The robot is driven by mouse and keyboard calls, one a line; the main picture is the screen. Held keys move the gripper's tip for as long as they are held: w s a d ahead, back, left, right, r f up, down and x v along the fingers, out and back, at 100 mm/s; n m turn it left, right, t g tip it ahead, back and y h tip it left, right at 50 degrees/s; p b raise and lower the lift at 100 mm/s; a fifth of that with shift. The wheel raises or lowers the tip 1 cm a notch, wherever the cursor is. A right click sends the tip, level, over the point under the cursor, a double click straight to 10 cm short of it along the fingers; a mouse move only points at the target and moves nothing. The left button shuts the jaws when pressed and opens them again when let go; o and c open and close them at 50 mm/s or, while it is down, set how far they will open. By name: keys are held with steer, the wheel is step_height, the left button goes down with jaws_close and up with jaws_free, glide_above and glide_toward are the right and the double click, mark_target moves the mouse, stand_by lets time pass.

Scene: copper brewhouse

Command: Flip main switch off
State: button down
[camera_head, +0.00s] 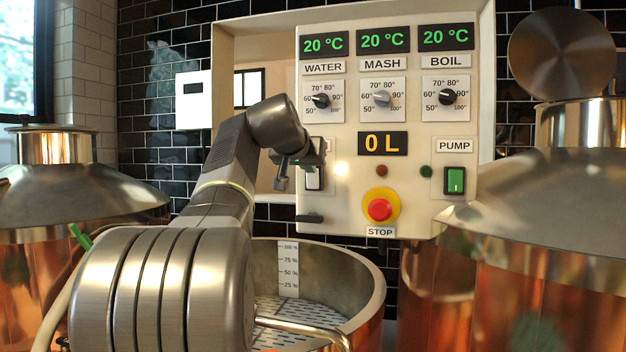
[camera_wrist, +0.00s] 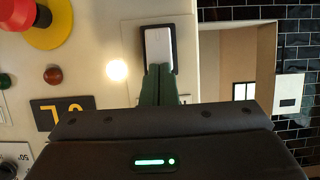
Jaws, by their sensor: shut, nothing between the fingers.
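The main switch is a white rocker (camera_head: 312,180) in a dark frame on the left side of the cream control panel (camera_head: 345,205). My gripper (camera_head: 318,148) is at its upper end and partly covers it and its label in the head view. The wrist view is upside down and shows the white rocker (camera_wrist: 158,44) just past my shut fingertips (camera_wrist: 158,68). The dark green fingers are together and empty. They overlap the rocker's upper end; I cannot tell whether they touch it. A lit whitish lamp (camera_wrist: 117,70) is beside the switch.
The panel also has a green pump switch (camera_head: 455,181), a red stop button (camera_head: 380,209) and three dials. A dark handle-like piece (camera_head: 310,218) juts out below the main switch. An open copper kettle (camera_head: 372,290) stands below, with domed copper vessels (camera_head: 550,210) either side.

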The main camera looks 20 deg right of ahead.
steer(key=shift+w+f, duration=0.15)
steer(key=shift+f, duration=0.05)
stand_by(0.5)
steer(key=shift+v, duration=2.85)
steer(key=shift+r, duration=0.1)
steer(key=b+v, duration=0.2)
steer(key=v, duration=1.1)
steer(key=shift+s+r, duration=0.2)
steer(key=shift+s, duration=0.1)
steer(key=shift+a, duration=0.1)
steer(key=p+x, duration=0.2)
steer(key=x, duration=1.4)
